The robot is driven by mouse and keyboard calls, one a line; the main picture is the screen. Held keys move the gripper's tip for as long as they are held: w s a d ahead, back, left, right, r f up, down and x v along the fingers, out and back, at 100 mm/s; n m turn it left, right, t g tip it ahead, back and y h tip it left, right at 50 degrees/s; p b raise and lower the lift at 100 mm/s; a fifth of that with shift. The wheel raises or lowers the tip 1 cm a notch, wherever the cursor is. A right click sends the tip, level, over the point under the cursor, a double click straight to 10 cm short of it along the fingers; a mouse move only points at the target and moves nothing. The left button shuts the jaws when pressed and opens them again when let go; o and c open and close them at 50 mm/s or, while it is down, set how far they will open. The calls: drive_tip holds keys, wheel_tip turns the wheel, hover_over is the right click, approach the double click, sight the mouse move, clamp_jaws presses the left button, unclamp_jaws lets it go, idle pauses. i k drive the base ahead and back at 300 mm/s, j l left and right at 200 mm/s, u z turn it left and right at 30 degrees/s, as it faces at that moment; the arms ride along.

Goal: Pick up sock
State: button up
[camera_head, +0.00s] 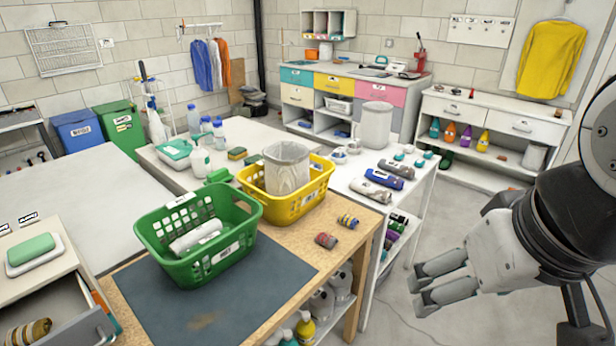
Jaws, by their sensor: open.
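Two small rolled cloth bundles that look like socks lie on the wooden table's right side. One is a striped yellow and blue roll (347,221); the other is a dark red and grey roll (325,240). A striped brown roll (28,332), perhaps also a sock, lies in the open drawer at the lower left. I cannot tell which is the task's sock. My gripper (418,290) is open and empty at the right, over the floor, apart from the table and all the rolls.
A green basket (178,269) holding a white roll and a yellow basket (311,198) with a bin stand on the wooden table (294,266). A white shelf unit (412,192) with larger rolled cloths adjoins it. Bottles fill the shelf below. Floor (450,240) near my gripper is clear.

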sight(322, 239)
drive_tip(key=u, duration=1.15)
drive_tip(key=z, duration=1)
drive_tip(key=i+l+u, duration=0.15)
drive_tip(key=u, duration=0.2)
drive_tip(key=i+l+u, duration=0.2)
drive_tip(key=u, duration=0.15)
drive_tip(key=i, duration=0.05)
